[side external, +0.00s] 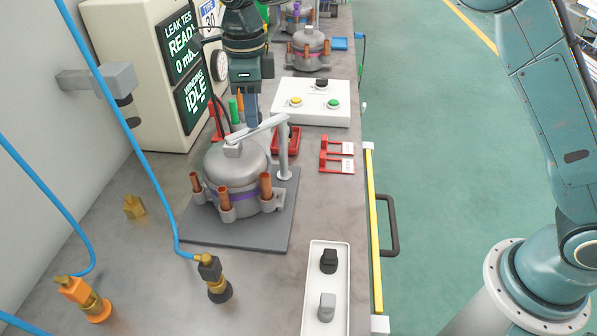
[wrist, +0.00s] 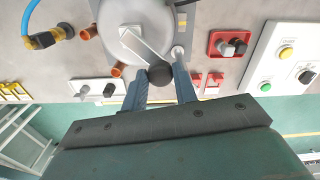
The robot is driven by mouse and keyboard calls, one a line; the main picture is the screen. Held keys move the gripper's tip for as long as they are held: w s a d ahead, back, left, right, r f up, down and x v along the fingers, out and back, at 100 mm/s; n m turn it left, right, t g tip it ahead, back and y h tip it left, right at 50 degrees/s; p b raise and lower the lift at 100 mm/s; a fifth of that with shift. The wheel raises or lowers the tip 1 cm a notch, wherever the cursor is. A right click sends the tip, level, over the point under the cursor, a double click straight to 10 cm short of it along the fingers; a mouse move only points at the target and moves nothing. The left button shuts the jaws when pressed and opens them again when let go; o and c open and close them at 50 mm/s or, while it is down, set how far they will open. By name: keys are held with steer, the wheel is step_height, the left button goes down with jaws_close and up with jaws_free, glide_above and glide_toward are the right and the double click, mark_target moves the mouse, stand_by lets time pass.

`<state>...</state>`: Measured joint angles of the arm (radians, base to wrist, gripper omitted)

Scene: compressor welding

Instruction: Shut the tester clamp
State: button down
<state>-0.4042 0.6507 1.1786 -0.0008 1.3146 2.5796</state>
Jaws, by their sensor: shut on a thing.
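The tester clamp has a grey bar (side external: 258,130) on an upright post (side external: 283,160) at the right of a grey compressor (side external: 236,168). The bar reaches over the compressor's domed top; I cannot tell if its end pad (side external: 232,150) presses on it. The compressor stands on a dark plate (side external: 262,232). In the wrist view the bar (wrist: 143,50) crosses the compressor top (wrist: 118,14), with a black ball knob (wrist: 160,75) near the post (wrist: 178,51). My gripper (side external: 252,122) is shut on the knob; its fingers (wrist: 160,72) stand on either side.
The leak tester (side external: 165,60) stands behind on the left. A white button box (side external: 312,112), a red tray (side external: 294,138) and red lockout pieces (side external: 337,155) lie to the right. Blue hoses with couplings (side external: 212,275) are in front on the left. A white switch panel (side external: 325,290) lies in front.

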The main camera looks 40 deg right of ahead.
steer(key=c, duration=1.1)
jaws_free()
steer(key=shift+r, duration=0.1)
step_height(320, 180, up, 14)
steer(key=shift+f, duration=0.2)
steer(key=shift+r, duration=0.1)
